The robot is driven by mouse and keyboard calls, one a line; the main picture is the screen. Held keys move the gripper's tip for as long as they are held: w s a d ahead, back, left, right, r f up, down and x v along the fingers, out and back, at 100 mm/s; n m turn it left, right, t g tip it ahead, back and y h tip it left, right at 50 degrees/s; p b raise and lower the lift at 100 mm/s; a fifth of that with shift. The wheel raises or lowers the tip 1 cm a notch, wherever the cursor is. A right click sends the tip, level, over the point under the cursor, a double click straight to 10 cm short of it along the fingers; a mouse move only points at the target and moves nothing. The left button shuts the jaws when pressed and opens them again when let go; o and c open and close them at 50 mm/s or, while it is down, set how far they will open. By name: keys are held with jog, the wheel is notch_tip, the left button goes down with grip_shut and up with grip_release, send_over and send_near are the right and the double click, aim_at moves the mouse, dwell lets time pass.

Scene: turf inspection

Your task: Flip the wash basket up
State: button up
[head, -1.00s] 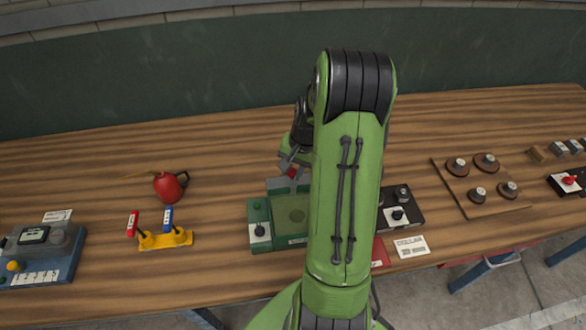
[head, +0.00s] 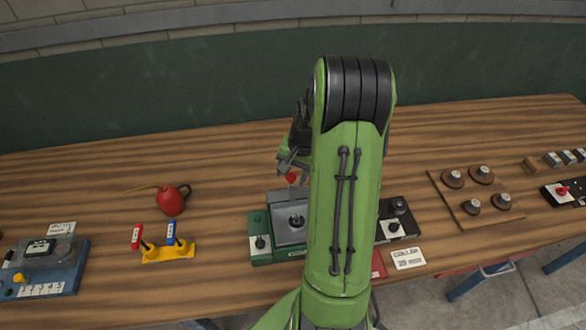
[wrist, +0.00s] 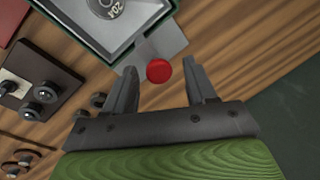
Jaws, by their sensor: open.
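The wash basket is a grey metal tray (head: 283,232) at the green wash unit (head: 262,257), in the middle of the table in the head view. A round metal part (head: 296,221) lies in it. In the wrist view the tray (wrist: 128,48) shows at the top, with the part (wrist: 106,6) marked 201. A grey tab (wrist: 165,42) sticks out from the tray, with a red round knob (wrist: 159,70) by its end. My gripper (wrist: 160,71) is open, its fingers on either side of the knob with gaps visible. My arm hides the unit's right side in the head view.
Left are a red oil can (head: 171,200), a yellow stand with red and blue levers (head: 168,252), and a blue device (head: 45,270). Right are a black switch box (head: 396,226), a card (head: 408,258) and a wooden board with several discs (head: 465,205).

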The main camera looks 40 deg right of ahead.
jog(key=p+v, duration=0.2)
jog(key=v, duration=1.3)
jog(key=shift+r, duration=0.4)
jog(key=shift+a, duration=0.1)
